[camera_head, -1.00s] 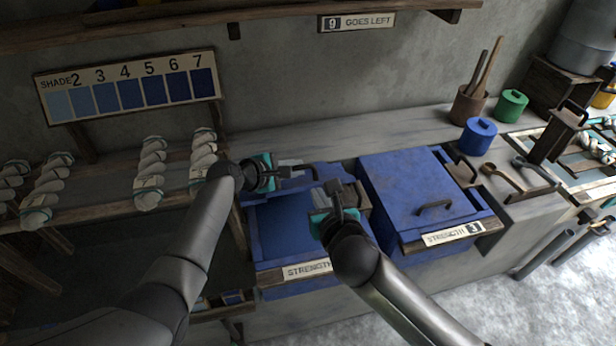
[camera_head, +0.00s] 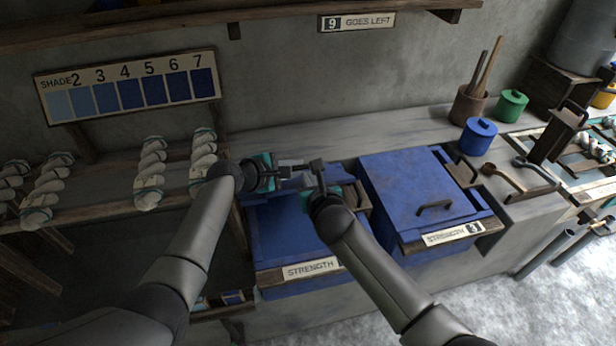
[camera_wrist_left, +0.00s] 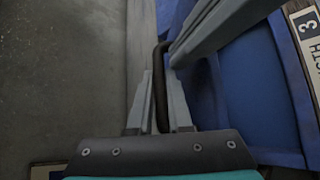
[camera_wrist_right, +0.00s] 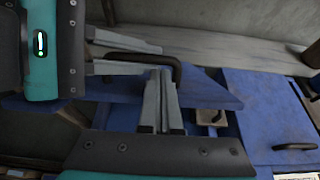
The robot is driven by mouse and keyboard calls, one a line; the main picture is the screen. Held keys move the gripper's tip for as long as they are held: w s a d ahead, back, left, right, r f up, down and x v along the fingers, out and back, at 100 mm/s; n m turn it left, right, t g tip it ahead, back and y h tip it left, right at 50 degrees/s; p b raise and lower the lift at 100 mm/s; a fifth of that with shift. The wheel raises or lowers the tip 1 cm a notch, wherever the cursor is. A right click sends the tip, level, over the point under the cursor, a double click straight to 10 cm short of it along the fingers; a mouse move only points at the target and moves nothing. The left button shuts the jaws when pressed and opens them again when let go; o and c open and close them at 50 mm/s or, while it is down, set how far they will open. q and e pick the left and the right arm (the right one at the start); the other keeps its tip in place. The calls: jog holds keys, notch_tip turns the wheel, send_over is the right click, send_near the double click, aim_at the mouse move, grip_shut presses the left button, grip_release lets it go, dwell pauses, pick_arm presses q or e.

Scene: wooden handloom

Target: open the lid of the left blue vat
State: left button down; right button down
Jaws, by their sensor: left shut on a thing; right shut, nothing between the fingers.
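The left blue vat (camera_head: 262,268) stands at the front centre, its label partly covered by my right arm. Its blue lid (camera_wrist_right: 205,95) shows in the right wrist view as a panel seen nearly edge-on, raised above the vat; its exact angle is hard to judge. My left gripper (camera_head: 291,171) is shut on the lid's dark handle (camera_wrist_left: 160,90), at the back of the vat. My right gripper (camera_head: 318,167) is shut and empty, close beside the left fingers and in front of the lid. In the right wrist view its fingertips (camera_wrist_right: 162,78) overlap the lid; contact cannot be told.
The right blue vat (camera_head: 405,190) is closed, with a handle on its lid, just right of my right gripper. Blue (camera_head: 478,136) and green pots (camera_head: 511,104) stand behind it. A wooden shelf (camera_head: 270,18) runs overhead.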

jog(key=shift+w+a+f, duration=0.1)
jog(key=shift+w+a, duration=0.05)
jog(key=shift+w, duration=0.15)
jog(key=shift+w+a+r, duration=0.1)
jog(key=shift+w+r, duration=0.5)
jog(key=shift+r, duration=0.1)
pick_arm(q)
jog(key=shift+d, duration=0.15)
pick_arm(e)
jog(key=shift+w+r, duration=0.1)
pick_arm(q)
jog(key=shift+s+f, duration=0.1)
jog(key=c, duration=0.8)
grip_release()
jog(key=shift+s, duration=0.1)
jog(key=shift+c, duration=0.2)
pick_arm(e)
jog(key=shift+r, duration=0.1)
